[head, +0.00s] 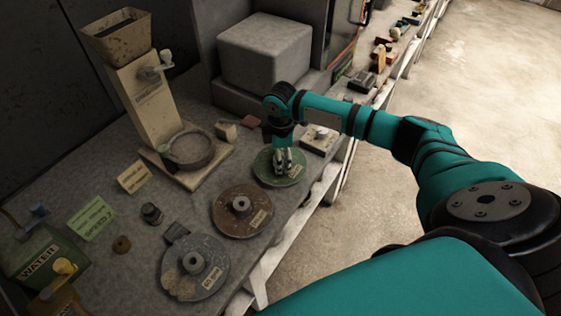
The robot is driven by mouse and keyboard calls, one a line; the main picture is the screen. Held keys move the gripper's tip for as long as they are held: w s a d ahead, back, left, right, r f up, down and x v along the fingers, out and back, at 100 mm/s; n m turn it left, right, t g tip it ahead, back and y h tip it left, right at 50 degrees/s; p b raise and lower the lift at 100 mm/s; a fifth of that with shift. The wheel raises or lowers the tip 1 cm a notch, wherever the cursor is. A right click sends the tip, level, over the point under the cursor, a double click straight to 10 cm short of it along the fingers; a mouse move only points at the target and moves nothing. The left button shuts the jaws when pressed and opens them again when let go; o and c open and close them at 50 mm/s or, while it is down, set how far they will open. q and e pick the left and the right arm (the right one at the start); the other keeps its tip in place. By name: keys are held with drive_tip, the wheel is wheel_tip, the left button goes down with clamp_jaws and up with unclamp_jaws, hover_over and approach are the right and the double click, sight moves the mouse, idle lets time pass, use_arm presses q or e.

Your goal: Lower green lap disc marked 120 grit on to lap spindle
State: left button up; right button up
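The green lap disc (294,177) is at the right edge of the bench. It has a pale label on its near side, too small to read. My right gripper (283,170) points straight down over the disc's middle, its two fingers close together where a hub would be. The fingers hide the middle, so I cannot tell whether they grip it or whether the disc is lifted. I cannot pick out a bare lap spindle for certain. My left gripper is not in view.
A brown disc (228,222) and a grey disc (181,279), each with a raised hub, lie nearer on the bench. A hopper machine (145,103) with a round bowl (188,163) stands behind left. A small pale box (319,141) is close right of the gripper. A grey block (262,52) stands behind.

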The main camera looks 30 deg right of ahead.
clamp_jaws()
drive_tip(key=shift+r, duration=0.15)
drive_tip(key=shift+w+r, duration=0.1)
drive_tip(key=shift+r, duration=0.35)
wheel_tip(320, 180, up, 2)
drive_tip(key=shift+r+b, duration=0.25)
drive_tip(key=shift+b, duration=0.4)
drive_tip(key=s+d+r+b, duration=0.1)
drive_tip(key=s+d+b, duration=0.1)
drive_tip(key=s, duration=1.4)
drive_tip(key=shift+r, duration=0.2)
